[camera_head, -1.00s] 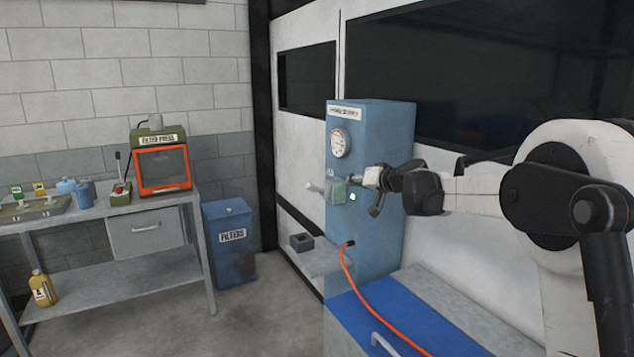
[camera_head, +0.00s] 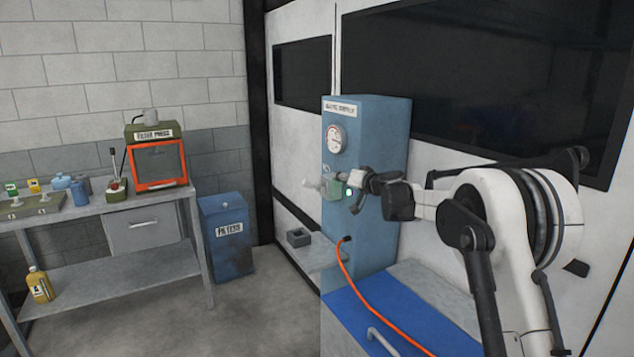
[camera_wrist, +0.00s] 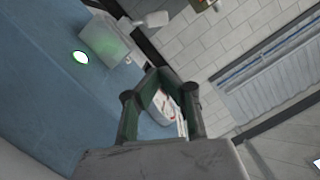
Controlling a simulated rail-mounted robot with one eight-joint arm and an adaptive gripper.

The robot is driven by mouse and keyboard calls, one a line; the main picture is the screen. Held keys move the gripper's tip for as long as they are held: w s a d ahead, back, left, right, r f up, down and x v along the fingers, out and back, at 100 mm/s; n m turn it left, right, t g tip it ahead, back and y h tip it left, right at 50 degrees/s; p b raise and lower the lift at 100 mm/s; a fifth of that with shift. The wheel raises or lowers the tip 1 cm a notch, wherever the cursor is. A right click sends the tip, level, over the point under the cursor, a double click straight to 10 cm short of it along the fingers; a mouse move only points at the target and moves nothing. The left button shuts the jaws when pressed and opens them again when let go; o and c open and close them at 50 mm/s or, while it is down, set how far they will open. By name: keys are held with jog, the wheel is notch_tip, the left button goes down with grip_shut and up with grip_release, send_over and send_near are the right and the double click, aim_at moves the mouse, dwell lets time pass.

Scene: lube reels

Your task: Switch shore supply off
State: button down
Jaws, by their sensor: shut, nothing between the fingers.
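A blue cabinet (camera_head: 365,240) with a label too blurred to read stands against the white wall. On its front is a small pale green switch box (camera_head: 333,189) with a light lever handle (camera_head: 312,184) pointing left. A lit green lamp (camera_head: 348,192) sits beside the box. The wrist view also shows the box (camera_wrist: 108,40), handle (camera_wrist: 152,20) and glowing lamp (camera_wrist: 80,57). My gripper (camera_head: 344,176) is in front of the cabinet, close to the box; I cannot tell whether it touches. In the wrist view its fingers (camera_wrist: 160,74) are shut and empty, with the handle beyond them.
A round gauge (camera_head: 336,139) is above the box. An orange cable (camera_head: 358,295) runs from the cabinet over a blue-topped bench (camera_head: 350,315). A workbench (camera_head: 120,275) and blue filters bin (camera_head: 228,240) stand left. The floor between is clear.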

jog(key=p, duration=0.2)
send_over(312, 186)
jog(key=s+d, duration=0.2)
jog(key=d, duration=0.2)
jog(key=f, duration=0.2)
jog(key=shift+w+a+f+p, duration=0.15)
jog(key=shift+w+a+f, duration=0.05)
jog(key=shift+a+f, duration=0.5)
jog(key=shift+w+a+f+p, duration=0.15)
jog(key=shift+a+f, duration=0.45)
jog(key=shift+a, duration=0.05)
jog(key=shift+a, duration=0.1)
